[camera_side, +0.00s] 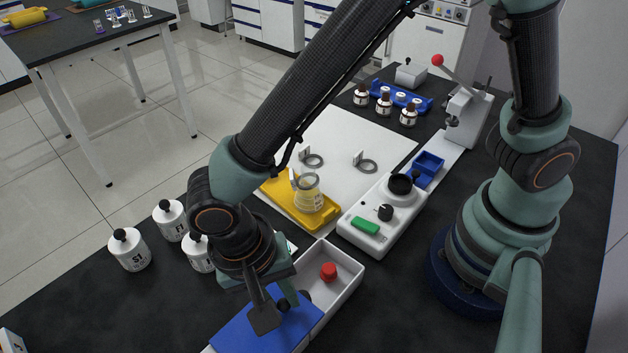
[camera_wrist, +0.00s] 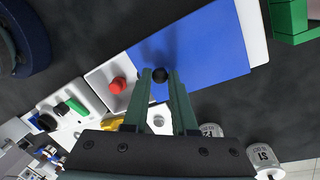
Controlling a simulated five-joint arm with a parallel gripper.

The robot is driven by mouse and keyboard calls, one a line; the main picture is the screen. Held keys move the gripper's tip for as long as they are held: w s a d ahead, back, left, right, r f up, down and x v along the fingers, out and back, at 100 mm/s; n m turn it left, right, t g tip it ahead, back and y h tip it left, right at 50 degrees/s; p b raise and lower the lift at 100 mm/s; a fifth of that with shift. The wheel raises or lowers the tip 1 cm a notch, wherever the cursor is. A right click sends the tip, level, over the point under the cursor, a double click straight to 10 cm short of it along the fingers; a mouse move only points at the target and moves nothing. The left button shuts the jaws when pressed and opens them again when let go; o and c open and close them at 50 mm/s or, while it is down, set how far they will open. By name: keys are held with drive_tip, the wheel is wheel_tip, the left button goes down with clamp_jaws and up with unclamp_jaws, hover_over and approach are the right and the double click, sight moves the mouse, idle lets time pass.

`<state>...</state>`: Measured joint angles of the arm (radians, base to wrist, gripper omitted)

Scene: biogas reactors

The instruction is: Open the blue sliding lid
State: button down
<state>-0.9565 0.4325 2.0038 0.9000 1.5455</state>
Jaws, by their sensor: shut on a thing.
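The blue sliding lid (camera_side: 250,333) lies on a white box (camera_side: 348,280) and covers its near-left part; the other part is uncovered. In the wrist view the blue lid (camera_wrist: 208,48) shows large, with the white box's open end to its left. My gripper (camera_side: 280,305) is low over the lid.
White labelled bottles (camera_side: 130,250) with black knobs stand left of my arm. A yellow tray (camera_side: 290,203) with a beaker and a white device (camera_side: 380,215) with a green button are behind the box. A green object (camera_wrist: 290,18) is near the lid's far end.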

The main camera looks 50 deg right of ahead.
drive_tip(key=shift+w, duration=0.15)
drive_tip(key=c, duration=0.7)
unclamp_jaws()
drive_tip(key=r, duration=0.4)
drive_tip(key=a+r, duration=0.1)
drive_tip(key=r, duration=0.3)
drive_tip(key=w+r, duration=0.1)
drive_tip(key=r, duration=0.3)
drive_tip(key=shift+w+a, duration=0.1)
drive_tip(key=shift+a, duration=0.3)
drive_tip(key=w+d+r+n+t, duration=0.2)
drive_tip(key=d, duration=0.8)
drive_tip(key=w+d+r+n+t+y, duration=0.1)
drive_tip(key=w+d+r+n+t, duration=0.1)
drive_tip(key=d, duration=0.8)
drive_tip(key=w+d+r+n+t, duration=0.2)
drive_tip(key=w+d, duration=0.1)
drive_tip(key=d, duration=0.7)
drive_tip(key=shift+w+r+n+t+y, duration=0.15)
drive_tip(key=shift+r+n+t+y, duration=0.15)
drive_tip(key=shift+n+t+y, duration=0.1)
